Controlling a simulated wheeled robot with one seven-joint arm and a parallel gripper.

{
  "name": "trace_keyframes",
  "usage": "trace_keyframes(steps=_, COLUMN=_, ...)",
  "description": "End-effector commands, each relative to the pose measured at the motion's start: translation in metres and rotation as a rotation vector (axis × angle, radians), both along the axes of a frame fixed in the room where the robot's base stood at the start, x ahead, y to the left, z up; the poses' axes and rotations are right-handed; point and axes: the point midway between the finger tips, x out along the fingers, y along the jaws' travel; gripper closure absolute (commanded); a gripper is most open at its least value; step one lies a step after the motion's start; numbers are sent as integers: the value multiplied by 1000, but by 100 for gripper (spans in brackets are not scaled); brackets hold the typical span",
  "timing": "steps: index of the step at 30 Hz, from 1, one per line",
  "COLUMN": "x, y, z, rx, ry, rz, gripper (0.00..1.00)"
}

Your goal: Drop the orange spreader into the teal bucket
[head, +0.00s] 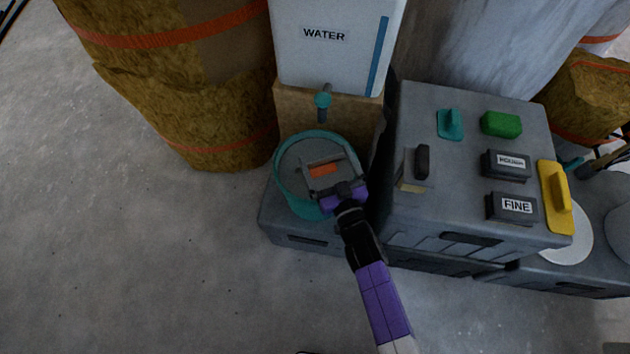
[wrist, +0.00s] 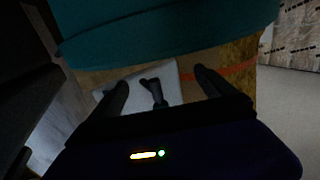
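The teal bucket (head: 281,186) stands on a grey case below the water container. Its teal wall also fills the top of the wrist view (wrist: 165,25). The orange spreader (head: 323,169) shows as a small orange piece inside the bucket's outline, seen between my gripper's fingers; the rest of it is hidden. My gripper (head: 333,165) is over the bucket's opening. In the wrist view its two dark fingers (wrist: 163,82) stand wide apart, with no orange piece visible between them.
A grey case (head: 450,200) at right carries a teal float (head: 450,125), green sponge (head: 501,124), dark blocks and a yellow float (head: 556,200). Floor at left is clear.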

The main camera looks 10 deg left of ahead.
Motion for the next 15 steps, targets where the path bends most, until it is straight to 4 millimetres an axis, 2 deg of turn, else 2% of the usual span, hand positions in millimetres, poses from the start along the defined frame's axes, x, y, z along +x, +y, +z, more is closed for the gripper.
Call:
trace_keyframes(steps=10, x=-3, y=-2, z=-1, rx=-1, ry=2, rz=0, gripper=4)
trace_keyframes(steps=15, x=-22, y=-12, z=0, rx=-1, ry=4, rz=-1, gripper=4)
